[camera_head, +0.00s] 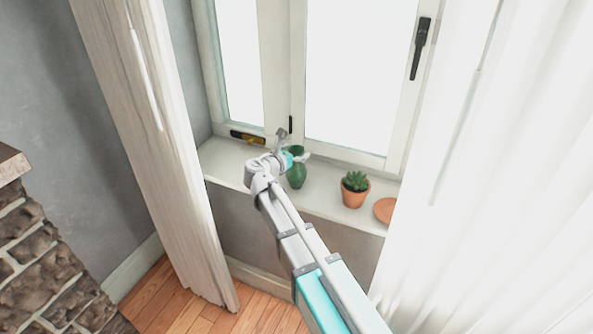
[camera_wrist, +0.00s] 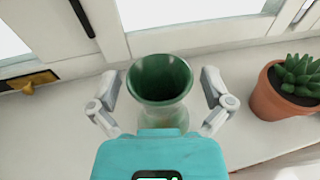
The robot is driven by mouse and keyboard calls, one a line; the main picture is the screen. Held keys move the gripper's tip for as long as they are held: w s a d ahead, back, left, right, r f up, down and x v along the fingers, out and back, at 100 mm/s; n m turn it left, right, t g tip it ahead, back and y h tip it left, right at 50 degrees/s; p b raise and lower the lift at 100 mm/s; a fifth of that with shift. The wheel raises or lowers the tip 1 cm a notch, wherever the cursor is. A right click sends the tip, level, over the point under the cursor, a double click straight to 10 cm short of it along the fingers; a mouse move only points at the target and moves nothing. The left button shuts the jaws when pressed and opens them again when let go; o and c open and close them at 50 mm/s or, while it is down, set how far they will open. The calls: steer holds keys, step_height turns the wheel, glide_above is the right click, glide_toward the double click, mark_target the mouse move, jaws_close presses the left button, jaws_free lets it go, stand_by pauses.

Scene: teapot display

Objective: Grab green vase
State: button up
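The green vase (camera_head: 297,173) stands on the white windowsill in the head view, partly hidden behind the end of my arm. In the wrist view the vase (camera_wrist: 160,82) shows its round open mouth, with its lower part hidden by my turquoise gripper body. My gripper (camera_wrist: 163,84) is open, with one finger on each side of the vase. A gap shows between each finger and the vase, so they look apart. In the head view my gripper (camera_head: 289,150) is at the vase, and its fingers are small there.
A succulent in a terracotta pot (camera_head: 354,190) stands right of the vase. A terracotta saucer (camera_head: 385,211) lies farther right on the windowsill (camera_head: 228,160). The window frame (camera_head: 345,153) is close behind. Curtains (camera_head: 165,130) hang at both sides.

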steer(key=c, duration=1.2)
steer(key=shift+o, duration=0.2)
steer(key=shift+r, duration=0.2)
steer(key=shift+r+p, duration=0.75)
steer(key=shift+p, duration=0.25)
steer(key=s+r+p, duration=1.1)
steer(key=s, duration=0.3)
